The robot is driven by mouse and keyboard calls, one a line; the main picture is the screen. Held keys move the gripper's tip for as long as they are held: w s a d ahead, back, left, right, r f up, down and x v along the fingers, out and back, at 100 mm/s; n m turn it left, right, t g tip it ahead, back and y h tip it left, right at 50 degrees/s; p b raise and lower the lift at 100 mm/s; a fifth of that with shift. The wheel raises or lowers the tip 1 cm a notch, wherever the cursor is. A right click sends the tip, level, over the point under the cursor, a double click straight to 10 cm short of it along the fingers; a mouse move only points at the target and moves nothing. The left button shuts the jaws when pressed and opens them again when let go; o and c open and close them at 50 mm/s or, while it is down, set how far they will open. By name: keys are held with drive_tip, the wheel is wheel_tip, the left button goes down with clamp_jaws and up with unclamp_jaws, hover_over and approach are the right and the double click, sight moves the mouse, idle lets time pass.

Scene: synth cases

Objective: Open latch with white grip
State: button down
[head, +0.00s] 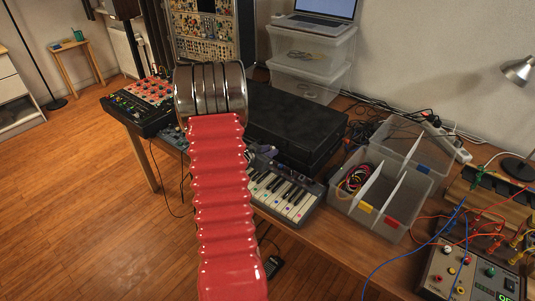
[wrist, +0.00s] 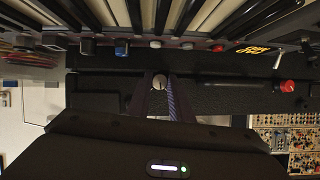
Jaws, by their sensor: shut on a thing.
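The black case (head: 295,125) lies on the wooden table, its lid looking shut. In the wrist view its dark front (wrist: 235,92) runs across the middle. My gripper (wrist: 160,82) is at this front, its two dark fingers on either side of a small, round, pale piece. This looks like the white grip (wrist: 159,81) of the latch, and the fingers are shut on it. The rest of the latch is too dark and too covered to make out. In the head view my red arm hides the gripper and the case's left part.
A small keyboard (head: 285,193) stands close in front of the case. A divided clear box (head: 395,215) is to the right, with a coloured-knob mixer (head: 145,105) to the left. Cables and a powered unit (head: 470,272) lie at the front right.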

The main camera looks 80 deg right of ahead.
drive_tip(key=shift+w+d+r+n+g+y, duration=0.2)
drive_tip(key=shift+n+g, duration=0.15)
drive_tip(key=shift+n, duration=0.2)
drive_tip(key=shift+w+d+r+n+g+y, duration=0.1)
drive_tip(key=shift+w+r+n+g, duration=0.1)
drive_tip(key=shift+n+g, duration=0.25)
drive_tip(key=shift+w+f+n+g, duration=0.15)
drive_tip(key=shift+n+g, duration=0.35)
drive_tip(key=shift+n, duration=0.3)
drive_tip(key=shift+w+f+n+g, duration=0.15)
drive_tip(key=shift+n+g, duration=0.35)
drive_tip(key=shift+n, duration=0.3)
drive_tip(key=shift+y, duration=0.3)
drive_tip(key=c, duration=1.7)
unclamp_jaws()
drive_tip(key=shift+o, duration=0.6)
drive_tip(key=shift+s, duration=0.15)
drive_tip(key=shift+a, duration=0.1)
drive_tip(key=v, duration=1.3)
drive_tip(key=shift+w+a, duration=0.2)
drive_tip(key=shift+w, duration=0.15)
